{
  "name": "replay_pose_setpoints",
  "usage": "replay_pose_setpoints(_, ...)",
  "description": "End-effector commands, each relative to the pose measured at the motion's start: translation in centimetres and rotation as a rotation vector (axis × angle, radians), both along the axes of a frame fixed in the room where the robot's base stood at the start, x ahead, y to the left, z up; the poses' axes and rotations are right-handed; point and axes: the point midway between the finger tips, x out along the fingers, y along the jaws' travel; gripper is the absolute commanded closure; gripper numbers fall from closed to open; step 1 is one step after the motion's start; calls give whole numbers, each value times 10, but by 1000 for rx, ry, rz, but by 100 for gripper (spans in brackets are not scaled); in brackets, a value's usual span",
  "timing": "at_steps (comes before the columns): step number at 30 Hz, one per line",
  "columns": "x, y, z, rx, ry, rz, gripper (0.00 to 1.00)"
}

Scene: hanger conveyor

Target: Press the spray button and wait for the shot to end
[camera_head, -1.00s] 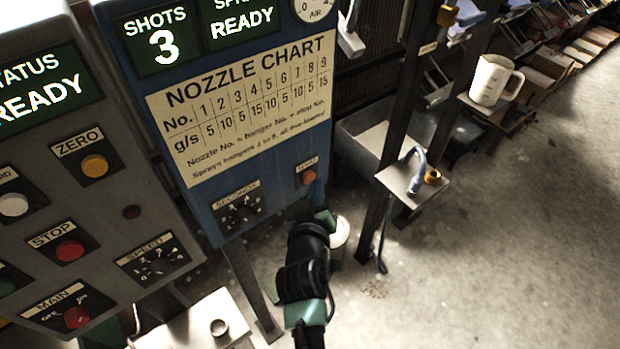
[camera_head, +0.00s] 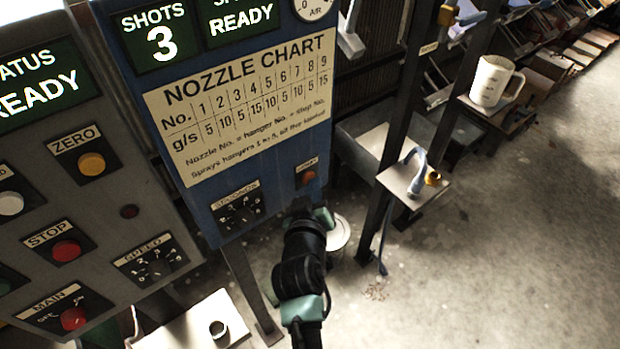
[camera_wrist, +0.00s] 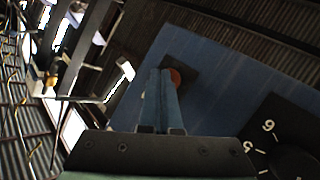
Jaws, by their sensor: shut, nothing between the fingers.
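The spray button is a small red-orange button (camera_head: 305,178) at the lower right of the blue panel (camera_head: 225,190), under a small label too blurred to read. In the wrist view the button (camera_wrist: 176,77) shows on its dark plate just past the fingertips. My gripper (camera_wrist: 160,72) is shut and empty, its tips close to the button; I cannot tell whether they touch it. In the head view my arm rises from below and its end is just under the button. The display on the blue panel reads SHOTS 3 and READY.
The SECONDS dial (camera_head: 238,210) sits left of the button and shows large in the wrist view (camera_wrist: 290,160). A grey panel (camera_head: 135,235) with STOP, ZERO and MAIN controls stands at left. A white jug (camera_head: 488,82) stands on a shelf at right.

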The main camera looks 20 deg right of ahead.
Motion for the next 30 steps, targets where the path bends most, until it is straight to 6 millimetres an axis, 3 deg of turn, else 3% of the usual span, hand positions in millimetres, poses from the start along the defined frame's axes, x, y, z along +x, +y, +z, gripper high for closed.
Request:
replay_pose_setpoints(18,3,2,1,0,-2,2,100)
replay_pose_setpoints(30,-13,-4,2,1,-1,1,100)
